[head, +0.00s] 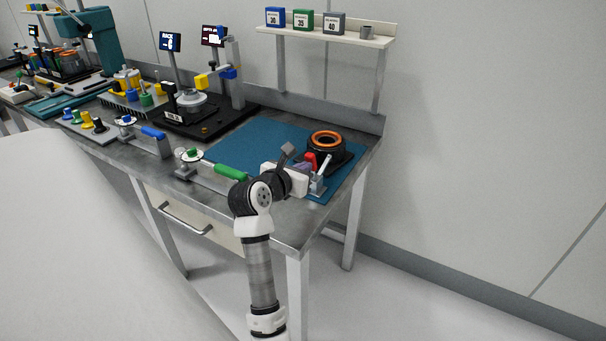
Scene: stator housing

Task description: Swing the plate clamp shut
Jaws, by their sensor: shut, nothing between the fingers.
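A black fixture plate (342,160) carries a round black housing with an orange ring (326,139) on the blue-green mat. A red upright handle (311,160), seemingly the plate clamp's, stands at the fixture's near left side. My gripper (318,186) is shut and empty just in front of the red handle, low over the mat's near right part. The wrist partly hides the clamp's base, so I cannot tell whether gripper and clamp touch. A slim light lever (324,165) rises beside the red handle; I cannot tell what it belongs to.
A green-handled clamp (230,172) and a blue-handled clamp (153,132) line the bench's front edge. A black station (205,128) stands to the left. A shelf (330,36) with several boxes hangs above. The mat (255,143) is clear left of the housing.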

